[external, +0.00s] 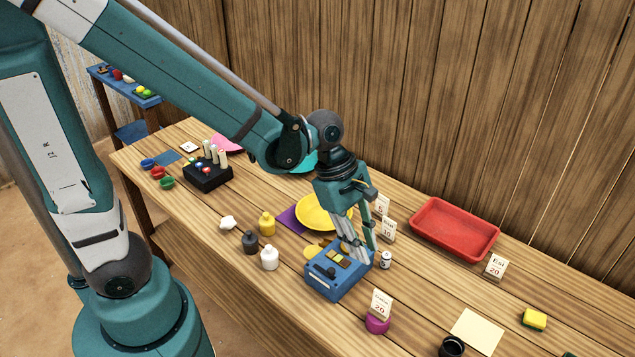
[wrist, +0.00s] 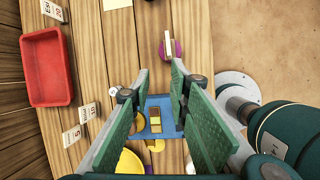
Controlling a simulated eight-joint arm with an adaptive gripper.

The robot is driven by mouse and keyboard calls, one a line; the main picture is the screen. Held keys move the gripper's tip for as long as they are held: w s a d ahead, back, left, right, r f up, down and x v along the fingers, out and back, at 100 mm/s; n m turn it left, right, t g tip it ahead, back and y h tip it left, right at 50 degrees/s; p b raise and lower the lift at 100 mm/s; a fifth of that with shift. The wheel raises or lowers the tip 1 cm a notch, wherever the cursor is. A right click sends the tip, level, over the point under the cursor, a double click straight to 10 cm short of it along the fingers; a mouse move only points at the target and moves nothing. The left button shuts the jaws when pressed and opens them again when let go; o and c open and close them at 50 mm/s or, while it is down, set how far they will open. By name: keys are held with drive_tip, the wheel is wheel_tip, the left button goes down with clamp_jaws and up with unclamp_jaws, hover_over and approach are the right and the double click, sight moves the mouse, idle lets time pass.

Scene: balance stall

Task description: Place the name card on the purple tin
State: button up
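The purple tin (external: 377,325) stands near the table's front edge, right of the blue box. A small white card (external: 381,303) marked 20 stands upright, apparently on the tin's top. In the wrist view the card (wrist: 168,44) overlaps the purple tin (wrist: 178,49), seen from above. My gripper (external: 362,252) is over the blue box (external: 335,282), left of and behind the tin. In the wrist view my gripper's (wrist: 160,88) green fingers are wide apart with nothing held between them. The blue box (wrist: 156,117) shows below them.
Other cards (external: 388,230) (external: 496,267) stand near the red tray (external: 455,228). A small can (external: 385,259) stands close to my fingers. A yellow plate (external: 325,212) and small bottles (external: 267,224) lie left. A cream sheet (external: 477,331) and black cup (external: 451,346) lie right.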

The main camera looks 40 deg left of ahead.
drive_tip(key=s+a+r+m+t+y, duration=0.1)
drive_tip(key=a+r+m, duration=0.3)
drive_tip(key=a, duration=0.5)
drive_tip(key=s+a+r+m+t+y, duration=0.1)
drive_tip(key=a+r+m, duration=0.4)
drive_tip(key=a, duration=0.5)
drive_tip(key=s+a+r+m+t+y, duration=0.1)
drive_tip(key=a+r+m+t+y, duration=0.1)
drive_tip(key=a+r+m+t, duration=0.2)
drive_tip(key=shift+s+a+r+m, duration=0.15)
drive_tip(key=shift+a+r+m, duration=0.35)
drive_tip(key=shift+a+m, duration=1.9)
drive_tip(key=shift+a+n, duration=0.65)
drive_tip(key=shift+n, duration=0.05)
